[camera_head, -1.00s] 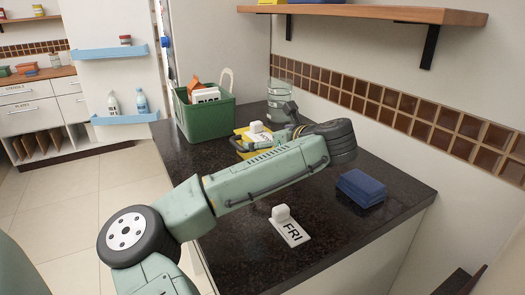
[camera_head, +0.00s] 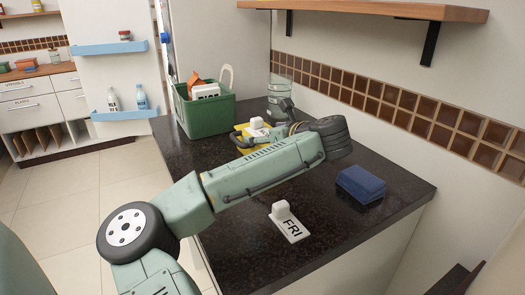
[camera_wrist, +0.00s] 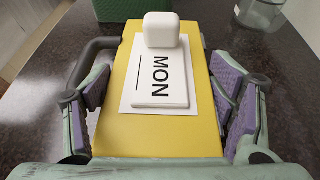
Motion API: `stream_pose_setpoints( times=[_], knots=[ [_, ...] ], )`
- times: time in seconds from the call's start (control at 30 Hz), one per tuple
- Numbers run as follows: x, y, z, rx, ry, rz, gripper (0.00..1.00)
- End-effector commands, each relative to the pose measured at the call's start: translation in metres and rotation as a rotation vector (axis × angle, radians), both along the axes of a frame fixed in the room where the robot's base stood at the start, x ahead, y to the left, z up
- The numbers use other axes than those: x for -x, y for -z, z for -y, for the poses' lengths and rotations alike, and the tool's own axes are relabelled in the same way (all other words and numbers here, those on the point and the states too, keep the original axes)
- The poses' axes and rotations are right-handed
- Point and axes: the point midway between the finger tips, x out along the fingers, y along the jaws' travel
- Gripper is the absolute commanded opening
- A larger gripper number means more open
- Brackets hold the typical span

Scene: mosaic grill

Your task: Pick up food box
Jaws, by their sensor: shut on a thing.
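The yellow food box (camera_wrist: 158,135) fills the middle of the wrist view, lying flat. A white tag marked MON (camera_wrist: 158,78), with a rounded white block at its far end, lies on its top. My gripper (camera_wrist: 160,88) has a finger on each side of the box and is shut on it. In the head view a yellow edge of the box (camera_head: 243,146) shows at the far part of the dark counter, partly hidden by my gripper (camera_head: 252,140). Whether it touches the counter is hard to tell.
A green basket (camera_head: 206,117) with items stands just behind the box, and a clear jar (camera_head: 281,92) stands behind my gripper. A blue box (camera_head: 361,184) and a white FRI tag (camera_head: 289,226) lie on the nearer counter (camera_head: 335,235). A wooden shelf (camera_head: 370,11) hangs above.

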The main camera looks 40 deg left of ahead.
Motion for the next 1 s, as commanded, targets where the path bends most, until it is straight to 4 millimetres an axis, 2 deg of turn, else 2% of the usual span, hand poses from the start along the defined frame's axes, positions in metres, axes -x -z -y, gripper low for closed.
stream_pose_setpoints(
  times=[0.07,0.6,0.87,1.0],
  knots=[
    [0.0,0.0,0.0,0.0,0.002,0.0,0.53],
    [-0.001,0.0,0.001,0.001,0.003,0.0,0.17],
    [-0.001,-0.003,0.0,-0.001,0.002,0.003,0.17],
    [-0.001,-0.018,0.0,-0.004,0.001,0.005,0.17]
  ],
)
